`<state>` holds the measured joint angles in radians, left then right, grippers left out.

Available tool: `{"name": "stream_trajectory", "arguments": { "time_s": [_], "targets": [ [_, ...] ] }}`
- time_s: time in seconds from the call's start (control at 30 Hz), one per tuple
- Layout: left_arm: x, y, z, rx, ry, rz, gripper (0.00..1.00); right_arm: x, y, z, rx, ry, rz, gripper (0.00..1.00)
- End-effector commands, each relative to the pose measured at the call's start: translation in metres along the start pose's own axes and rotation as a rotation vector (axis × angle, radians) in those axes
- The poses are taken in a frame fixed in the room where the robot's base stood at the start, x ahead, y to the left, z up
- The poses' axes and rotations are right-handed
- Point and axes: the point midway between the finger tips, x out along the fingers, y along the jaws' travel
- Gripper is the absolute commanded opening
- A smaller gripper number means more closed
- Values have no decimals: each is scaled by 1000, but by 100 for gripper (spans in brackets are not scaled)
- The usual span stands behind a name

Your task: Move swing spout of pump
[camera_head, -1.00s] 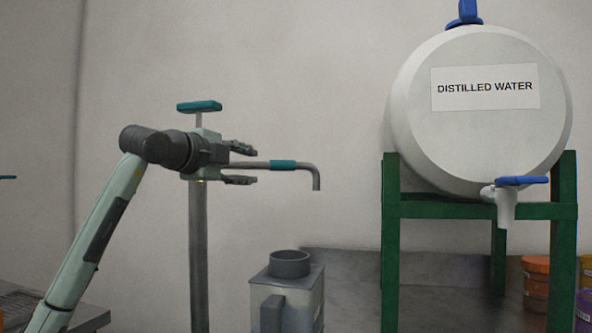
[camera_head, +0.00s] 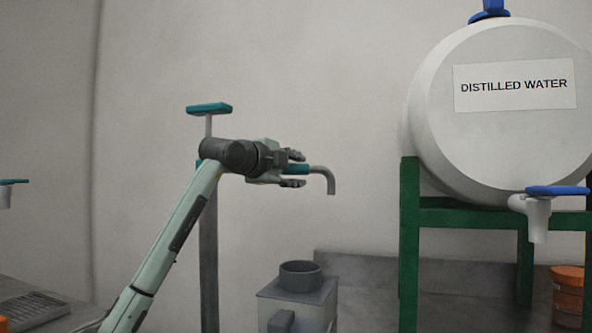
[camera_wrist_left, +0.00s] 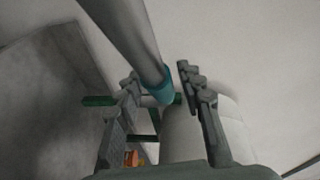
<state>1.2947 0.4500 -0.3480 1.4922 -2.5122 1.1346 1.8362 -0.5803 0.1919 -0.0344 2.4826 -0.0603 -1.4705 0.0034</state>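The pump has a grey column (camera_head: 209,260) with a teal T-handle (camera_head: 209,109) on top. Its swing spout (camera_head: 329,180) points right and bends down at its end, with a teal band (camera_head: 296,169) along it. My left gripper (camera_head: 299,168) is open at the band, with one finger above and one below the spout in the head view. In the left wrist view, the spout (camera_wrist_left: 122,30) runs down to the teal band (camera_wrist_left: 157,88) between the two fingers (camera_wrist_left: 158,77). The pump head is mostly hidden behind my left wrist. My right gripper is out of view.
A grey container with a round neck (camera_head: 300,275) stands below the spout. A white distilled water drum (camera_head: 500,130) with a blue-handled tap rests on a green stand (camera_head: 409,240) at right. An orange tub (camera_head: 567,290) is at lower right. The wall is behind.

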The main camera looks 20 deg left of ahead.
Motion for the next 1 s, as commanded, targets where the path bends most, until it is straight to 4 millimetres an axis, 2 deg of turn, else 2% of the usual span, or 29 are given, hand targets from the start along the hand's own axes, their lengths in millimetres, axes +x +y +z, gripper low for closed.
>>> {"name": "stream_trajectory", "arguments": {
  "time_s": [0.13,0.4,0.43,1.0],
  "targets": [
    [0,0,0,0,0,0,35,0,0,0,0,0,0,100],
    [0,0,0,0,0,1,2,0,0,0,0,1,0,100],
    [0,0,0,0,0,1,0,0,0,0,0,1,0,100],
    [-6,2,-4,5,36,5,0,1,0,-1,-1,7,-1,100]
  ]
}}
